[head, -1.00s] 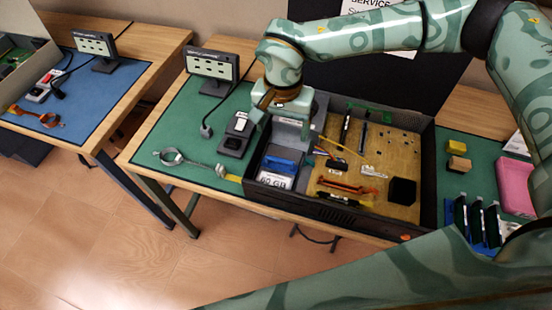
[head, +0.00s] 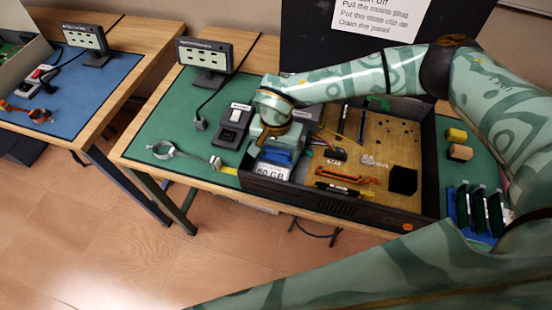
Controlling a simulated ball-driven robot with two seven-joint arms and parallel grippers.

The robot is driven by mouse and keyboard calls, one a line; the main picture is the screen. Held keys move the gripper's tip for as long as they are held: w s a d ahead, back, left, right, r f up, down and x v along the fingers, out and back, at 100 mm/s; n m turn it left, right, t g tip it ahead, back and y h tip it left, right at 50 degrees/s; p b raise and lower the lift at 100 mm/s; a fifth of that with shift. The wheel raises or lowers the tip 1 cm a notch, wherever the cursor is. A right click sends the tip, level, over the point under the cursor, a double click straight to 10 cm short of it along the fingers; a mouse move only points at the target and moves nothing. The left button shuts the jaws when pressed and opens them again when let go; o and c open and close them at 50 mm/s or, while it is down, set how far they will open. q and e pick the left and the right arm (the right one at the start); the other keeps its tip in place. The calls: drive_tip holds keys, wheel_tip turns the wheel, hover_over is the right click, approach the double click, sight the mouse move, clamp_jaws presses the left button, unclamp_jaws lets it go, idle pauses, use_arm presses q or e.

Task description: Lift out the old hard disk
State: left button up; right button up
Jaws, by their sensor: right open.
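The open dark computer case (head: 330,203) stands on the green mat. In its front left corner sits a drive with a white label reading 60 GB (head: 270,170), taken as the old hard disk. A blue part (head: 278,157) shows just behind the label; I cannot tell whether it belongs to the disk. My right gripper (head: 276,146) points down directly over the back of the disk, open. Its fingers are partly hidden by its own wrist, and I cannot tell whether they touch the disk. My left gripper is not in view.
A wrist strap (head: 165,150) and a switch box (head: 233,122) lie left of the case. A small display (head: 204,54) stands behind them. Right of the case are yellowish blocks (head: 458,142) and a blue rack (head: 460,212) with dark cards. Loose cables and parts lie inside the case.

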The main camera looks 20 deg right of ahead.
sight(276, 150)
drive_tip(key=c, duration=0.5)
drive_tip(key=shift+r, duration=0.1)
drive_tip(key=shift+r, duration=0.1)
wheel_tip(276, 150, up, 10)
drive_tip(key=shift+f+p, duration=0.1)
drive_tip(key=shift+p, duration=0.85)
